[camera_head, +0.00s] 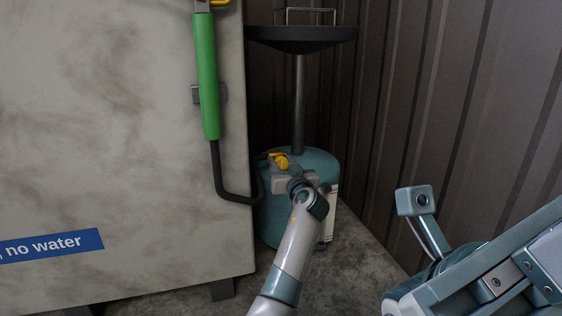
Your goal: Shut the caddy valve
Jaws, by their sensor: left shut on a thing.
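The caddy (272,228) is a teal round tank on the floor, with a grey post and a dark wide pan on top. Its valve has a yellow handle (279,160) at the tank's upper front, beside a black hose. My left gripper (283,168) reaches up from the bottom of the picture and is shut on the yellow handle. The wrist hides the lower part of the valve and some of the tank front. My right arm shows at the lower right, away from the caddy; I cannot see its fingertips.
A large stained pale cabinet (120,150) stands close on the left, with a green-sleeved pipe (206,80) running down its side into the black hose (232,196). A ribbed dark wall (450,110) closes the right. Some bare floor (355,262) shows between.

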